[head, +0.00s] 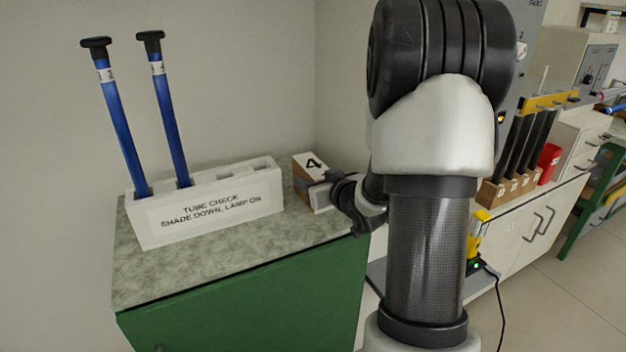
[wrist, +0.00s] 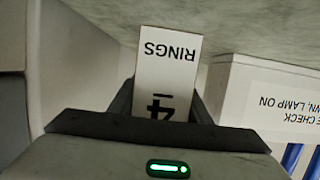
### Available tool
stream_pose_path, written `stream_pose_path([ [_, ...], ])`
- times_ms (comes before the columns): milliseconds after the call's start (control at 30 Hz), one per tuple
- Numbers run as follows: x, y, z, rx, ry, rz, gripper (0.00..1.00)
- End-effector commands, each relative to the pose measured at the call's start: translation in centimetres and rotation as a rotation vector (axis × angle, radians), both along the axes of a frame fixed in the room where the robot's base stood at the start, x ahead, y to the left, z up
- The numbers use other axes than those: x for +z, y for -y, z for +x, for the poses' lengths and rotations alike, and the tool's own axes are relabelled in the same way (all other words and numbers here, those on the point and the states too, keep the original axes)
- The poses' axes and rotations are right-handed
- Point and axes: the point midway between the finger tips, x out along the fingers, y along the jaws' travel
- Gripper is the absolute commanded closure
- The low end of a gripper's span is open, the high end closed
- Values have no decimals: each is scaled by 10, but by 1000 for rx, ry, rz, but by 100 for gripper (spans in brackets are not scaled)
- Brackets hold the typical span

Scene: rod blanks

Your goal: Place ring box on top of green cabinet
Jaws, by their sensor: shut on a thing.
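The ring box (head: 308,164) is a small box with a white label marked 4. In the wrist view its label (wrist: 165,72) reads RINGS and 4, upside down. My gripper (head: 322,190) is shut on the box at the right end of the green cabinet (head: 250,305). The box is at the cabinet's speckled grey-green top (head: 215,245), near the back right corner; I cannot tell whether its underside touches the top. My gripper also shows in the wrist view (wrist: 165,108), with a finger on each side of the box.
A white rack (head: 210,205) labelled TUBE CHECK stands left of the box, with two blue tubes (head: 170,110) upright in it. A wall is close behind. On the right, a white counter (head: 510,235) holds dark rods (head: 525,145) and a red container (head: 548,163).

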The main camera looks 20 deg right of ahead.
Motion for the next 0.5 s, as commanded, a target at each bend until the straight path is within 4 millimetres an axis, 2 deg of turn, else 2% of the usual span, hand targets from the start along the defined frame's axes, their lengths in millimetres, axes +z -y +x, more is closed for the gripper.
stream_pose_path([
  [33, -1, 0, 0, 0, 0, 0, 53],
  [133, -1, 0, 0, 0, 0, 0, 38],
  [367, -1, 0, 0, 0, 0, 0, 38],
  [500, 6, 0, 0, 0, 0, 0, 38],
])
